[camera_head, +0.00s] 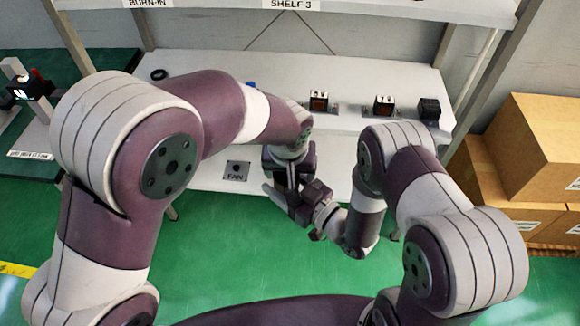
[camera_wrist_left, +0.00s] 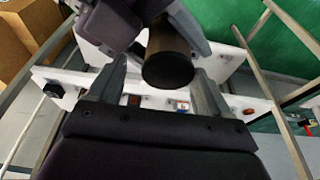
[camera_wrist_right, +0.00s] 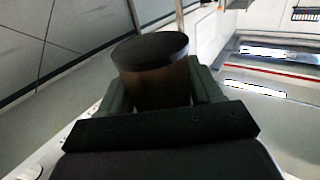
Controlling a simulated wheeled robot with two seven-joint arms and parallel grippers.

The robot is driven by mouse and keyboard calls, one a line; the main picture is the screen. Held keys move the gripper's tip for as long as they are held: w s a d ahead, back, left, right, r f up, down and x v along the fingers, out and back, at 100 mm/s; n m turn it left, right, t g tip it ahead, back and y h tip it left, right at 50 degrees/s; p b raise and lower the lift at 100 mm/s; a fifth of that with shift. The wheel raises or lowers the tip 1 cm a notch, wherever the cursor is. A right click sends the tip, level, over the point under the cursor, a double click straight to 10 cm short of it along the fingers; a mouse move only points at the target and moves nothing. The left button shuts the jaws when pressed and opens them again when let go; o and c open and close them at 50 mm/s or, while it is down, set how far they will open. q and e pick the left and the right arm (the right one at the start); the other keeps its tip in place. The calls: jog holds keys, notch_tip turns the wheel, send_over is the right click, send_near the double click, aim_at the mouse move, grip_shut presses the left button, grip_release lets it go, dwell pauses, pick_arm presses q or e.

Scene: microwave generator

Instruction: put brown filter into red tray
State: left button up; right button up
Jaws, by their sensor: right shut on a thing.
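The brown filter (camera_wrist_right: 158,80), a brown cylinder with a dark end cap, sits between the fingers of my right gripper (camera_head: 308,203), which is shut on it. In the left wrist view the filter (camera_wrist_left: 168,58) shows with its dark end facing the camera, in front of my left gripper (camera_wrist_left: 160,86). The left gripper's fingers are apart, one on each side of the filter's end, with visible space beside it. In the head view both grippers meet near the middle and hide the filter. I cannot make out a red tray in any view.
A white shelf (camera_head: 215,63) stands ahead, with several small dark devices (camera_head: 384,103) on its right part. Cardboard boxes (camera_head: 540,150) are stacked at the right. Green floor is open in front of the shelf.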

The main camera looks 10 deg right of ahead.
pick_arm(q)
jog(key=c, duration=0.8)
pick_arm(e)
jog(key=o, duration=1.2)
